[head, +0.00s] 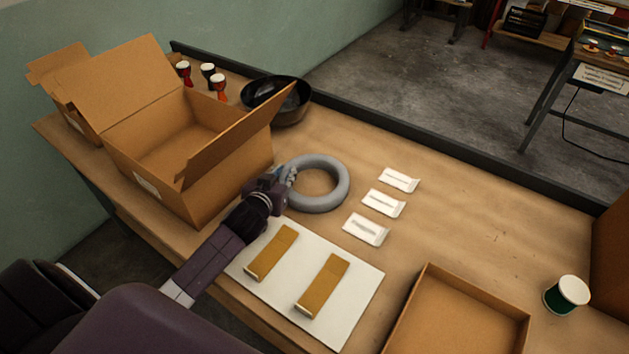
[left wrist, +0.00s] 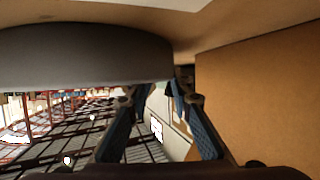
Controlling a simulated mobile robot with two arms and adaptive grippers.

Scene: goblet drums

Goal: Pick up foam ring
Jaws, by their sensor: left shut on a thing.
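The grey foam ring (head: 337,194) is at the middle of the table in the head view, beside the large open cardboard box. My left gripper (head: 288,182) is at the ring's near-left side and is shut on it. In the left wrist view the ring (left wrist: 85,55) fills the upper left as a large grey curved band, and the fingers (left wrist: 172,95) reach toward it. Whether the ring is clear of the table cannot be told. My right gripper is not in view.
The open cardboard box (head: 235,178) stands close left of my gripper. A dark bowl (head: 292,112) and small drums (head: 218,85) are behind. White packets (head: 383,203) lie right of the ring. A white board (head: 352,297) with two brown strips, a shallow box (head: 425,275) and a green spool (head: 566,295) are nearer.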

